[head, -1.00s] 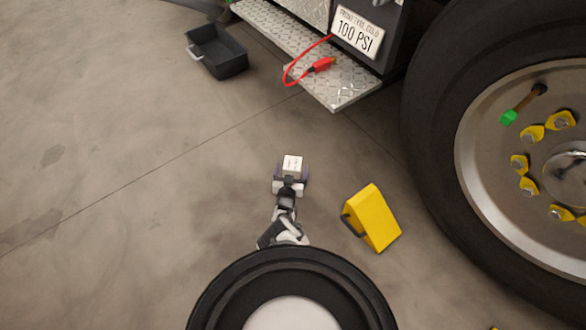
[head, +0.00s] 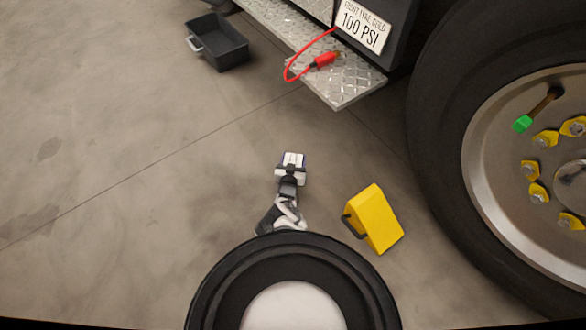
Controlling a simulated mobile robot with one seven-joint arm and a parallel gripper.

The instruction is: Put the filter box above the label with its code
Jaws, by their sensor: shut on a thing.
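My gripper (head: 292,164) is in the middle of the head view, out over the concrete floor. It is shut on a small white box (head: 293,158) with a dark mark on its top, which seems to be the filter box. The mark is too small to read. The gripper covers part of the box. No label with a filter code can be made out; the only readable sign is a white plate (head: 361,27) reading "100 PSI" on the truck.
A yellow wheel chock (head: 374,218) stands to the gripper's right. A large tyre (head: 437,150) fills the right side. A diamond-plate step (head: 346,88) holds a red hose (head: 323,60). A dark tray (head: 222,52) lies upper left. The floor on the left is clear.

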